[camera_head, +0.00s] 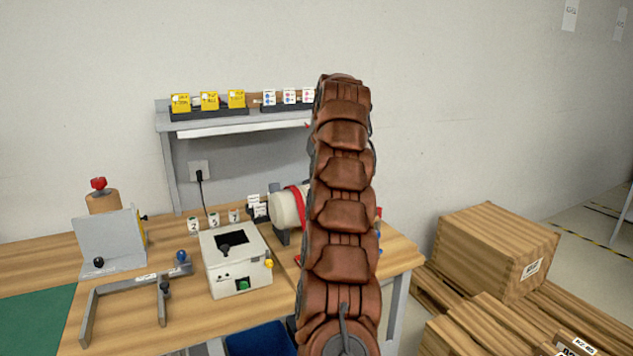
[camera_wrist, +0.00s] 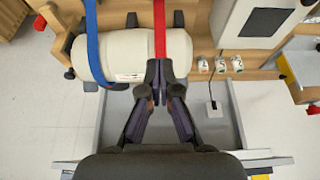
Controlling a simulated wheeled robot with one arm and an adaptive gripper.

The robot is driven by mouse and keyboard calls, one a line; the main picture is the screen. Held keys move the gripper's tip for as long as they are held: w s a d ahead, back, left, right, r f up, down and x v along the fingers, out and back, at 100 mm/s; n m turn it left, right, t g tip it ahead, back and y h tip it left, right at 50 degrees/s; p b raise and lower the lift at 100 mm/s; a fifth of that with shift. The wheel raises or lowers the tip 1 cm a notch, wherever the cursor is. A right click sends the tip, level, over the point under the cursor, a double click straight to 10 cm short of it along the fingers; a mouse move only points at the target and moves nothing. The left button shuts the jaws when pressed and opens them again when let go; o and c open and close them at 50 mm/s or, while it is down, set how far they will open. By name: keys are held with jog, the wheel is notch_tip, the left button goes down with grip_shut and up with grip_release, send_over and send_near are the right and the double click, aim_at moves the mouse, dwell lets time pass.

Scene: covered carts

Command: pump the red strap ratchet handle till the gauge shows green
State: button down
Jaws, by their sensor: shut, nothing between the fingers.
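The red strap (camera_wrist: 159,28) runs over a cream roll (camera_wrist: 117,56) in the wrist view, with a blue strap (camera_wrist: 93,45) to its left. In the head view the red strap (camera_head: 297,208) shows on the roll (camera_head: 284,209), just left of my arm. My gripper (camera_wrist: 159,68) is shut and empty, its fingertips over the roll's edge at the red strap's lower end. Whether they touch it I cannot tell. I cannot make out the ratchet handle or the gauge. My arm hides much of the roll and my gripper in the head view.
A pale box (camera_head: 222,274) with a dark window and green button stands left of the roll. A grey bracket (camera_head: 112,285) and upright plate (camera_head: 105,240) lie further left. A shelf (camera_head: 215,123) rises behind. Wooden crates (camera_head: 490,245) stand to the right.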

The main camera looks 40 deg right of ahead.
jog(key=shift+s+a+f+p+x, duration=0.15)
jog(key=shift+s+p+x, duration=0.15)
jog(key=shift+x, duration=1.15)
jog(key=shift+s+a+f+p+x, duration=0.15)
jog(key=shift+s+p+x, duration=0.15)
jog(key=shift+x, duration=1.2)
jog(key=shift+s+a+f+p+x, duration=0.15)
jog(key=shift+s+p+x, duration=0.15)
jog(key=shift+x, duration=1.15)
jog(key=shift+s+f, duration=0.5)
jog(key=shift+s, duration=0.1)
jog(key=shift+s+a+f, duration=0.1)
jog(key=shift+f, duration=0.05)
jog(key=shift+s+f, duration=0.1)
jog(key=shift+s, duration=0.05)
